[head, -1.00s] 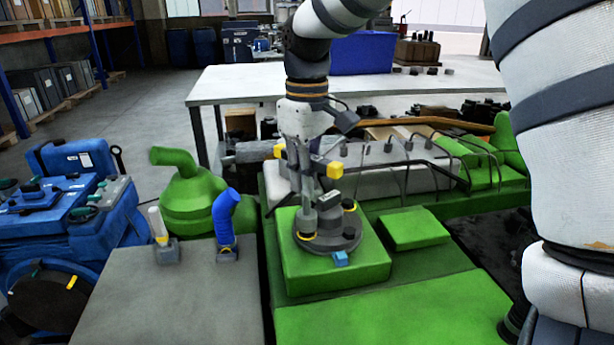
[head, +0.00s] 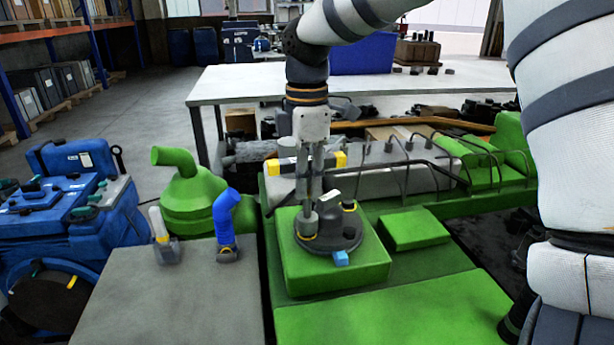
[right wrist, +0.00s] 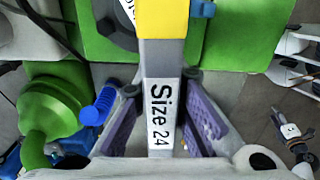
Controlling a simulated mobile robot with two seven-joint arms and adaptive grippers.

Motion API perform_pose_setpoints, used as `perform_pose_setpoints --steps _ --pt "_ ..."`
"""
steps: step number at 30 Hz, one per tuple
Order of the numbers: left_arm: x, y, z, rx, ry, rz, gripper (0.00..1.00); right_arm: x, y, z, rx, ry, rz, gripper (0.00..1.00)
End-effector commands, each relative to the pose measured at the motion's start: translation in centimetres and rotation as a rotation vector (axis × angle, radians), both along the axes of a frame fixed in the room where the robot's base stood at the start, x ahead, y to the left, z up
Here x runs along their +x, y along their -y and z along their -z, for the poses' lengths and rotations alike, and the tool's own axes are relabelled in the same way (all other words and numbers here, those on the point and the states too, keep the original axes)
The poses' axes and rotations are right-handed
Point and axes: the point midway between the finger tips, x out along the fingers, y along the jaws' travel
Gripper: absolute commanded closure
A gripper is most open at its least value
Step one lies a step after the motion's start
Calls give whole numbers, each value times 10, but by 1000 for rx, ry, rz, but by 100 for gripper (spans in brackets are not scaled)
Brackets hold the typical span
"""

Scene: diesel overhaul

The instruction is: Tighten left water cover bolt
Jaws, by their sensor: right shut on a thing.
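The dark round water cover (head: 345,238) sits on a green block (head: 300,275). Its left bolt area (head: 305,237) shows a yellow ring; a small light-blue piece (head: 341,258) lies at its front edge. My right gripper (head: 311,190) points straight down over the cover. In the right wrist view its two purple-grey fingers (right wrist: 160,95) are shut on a grey tool marked "Size 24" (right wrist: 158,120), with a yellow part (right wrist: 162,18) beyond. The tool's lower end (head: 309,222) stands at the left bolt; whether it is seated is hidden. My left gripper is not in view.
A low green block (head: 415,230) lies right of the cover. Thin curved pipes (head: 405,170) stand behind. A white table (head: 245,85) is farther back.

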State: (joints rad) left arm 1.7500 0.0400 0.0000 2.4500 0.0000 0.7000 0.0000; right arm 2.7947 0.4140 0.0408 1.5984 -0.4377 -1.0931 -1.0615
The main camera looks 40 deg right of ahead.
Motion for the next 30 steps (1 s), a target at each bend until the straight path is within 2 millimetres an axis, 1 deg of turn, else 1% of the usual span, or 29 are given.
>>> perform_pose_setpoints --steps 3,5,7,8,13,16,19,20,21,30 --pt "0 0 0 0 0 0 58 0 0 7 0 -1 1 100" --pt "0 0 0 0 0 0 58 0 0 8 0 1 3 100" --pt "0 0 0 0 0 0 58 0 0 8 -2 1 80 100" --pt "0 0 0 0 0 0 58 0 0 8 -4 1 157 100" --pt "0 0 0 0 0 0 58 0 1 8 -7 2 758 100" --pt "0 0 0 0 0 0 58 0 0 8 2 1 675 100" --pt "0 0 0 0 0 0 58 0 0 8 1 1 669 100" --pt "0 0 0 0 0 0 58 0 0 8 1 1 668 92" --pt "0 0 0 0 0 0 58 0 0 8 1 1 668 100" --pt "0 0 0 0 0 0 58 0 0 7 1 1 666 100"
